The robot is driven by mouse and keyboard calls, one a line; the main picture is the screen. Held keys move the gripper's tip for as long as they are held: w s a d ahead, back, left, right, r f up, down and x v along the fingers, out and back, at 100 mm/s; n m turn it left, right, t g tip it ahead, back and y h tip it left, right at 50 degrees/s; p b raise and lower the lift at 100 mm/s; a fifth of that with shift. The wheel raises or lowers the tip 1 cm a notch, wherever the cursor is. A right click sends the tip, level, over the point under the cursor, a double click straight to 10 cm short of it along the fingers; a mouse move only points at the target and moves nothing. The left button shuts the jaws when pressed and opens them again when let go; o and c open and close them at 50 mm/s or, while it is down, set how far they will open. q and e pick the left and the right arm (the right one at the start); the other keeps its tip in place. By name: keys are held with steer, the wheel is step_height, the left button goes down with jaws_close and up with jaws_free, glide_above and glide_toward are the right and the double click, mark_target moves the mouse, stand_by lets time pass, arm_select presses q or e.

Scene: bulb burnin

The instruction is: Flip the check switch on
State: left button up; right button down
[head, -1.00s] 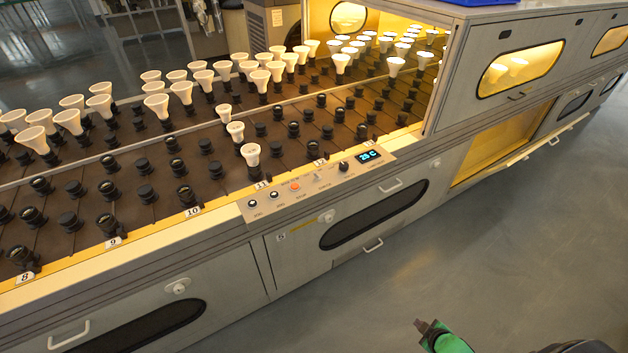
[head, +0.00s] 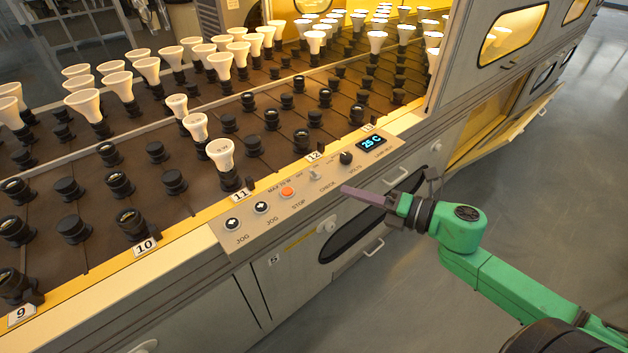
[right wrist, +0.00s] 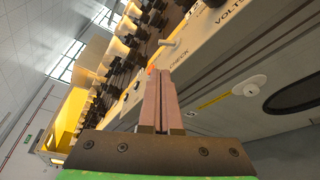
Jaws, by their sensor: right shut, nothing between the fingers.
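The check switch (head: 315,173) is a small pale toggle on the sloped control panel (head: 231,241), above the word CHECK, between the orange stop button (head: 287,192) and the black volts knob (head: 346,157). It also shows in the right wrist view (right wrist: 167,43), above the fingertips and apart from them. My right gripper (head: 345,189) is shut and empty, with its fingertips just off the panel's front edge, to the lower right of the switch. In the right wrist view my right gripper (right wrist: 158,75) has its two fingers together. My left gripper is not in view.
Two jog buttons (head: 232,224) and a display (head: 371,143) reading 25 C share the panel. Rows of sockets, many with white bulbs (head: 220,153), fill the conveyor behind it. A drawer handle (head: 396,205) lies below the right gripper. The floor at right is clear.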

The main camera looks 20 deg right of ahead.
mark_target(316, 186)
steer(key=b+x, duration=0.1)
steer(key=x, duration=0.4)
steer(key=shift+d, duration=0.15)
steer(key=x, duration=0.4)
steer(key=shift+w, duration=0.25)
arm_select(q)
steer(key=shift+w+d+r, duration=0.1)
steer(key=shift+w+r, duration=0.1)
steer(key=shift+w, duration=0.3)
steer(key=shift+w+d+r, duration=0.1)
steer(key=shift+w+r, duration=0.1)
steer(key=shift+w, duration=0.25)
arm_select(e)
steer(key=shift+w+a+f, duration=0.15)
steer(key=shift+w+a, duration=0.1)
steer(key=shift+a, duration=0.15)
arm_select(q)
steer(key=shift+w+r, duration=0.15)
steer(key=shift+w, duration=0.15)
arm_select(e)
steer(key=shift+d+m, duration=0.15)
steer(key=shift+m, duration=0.75)
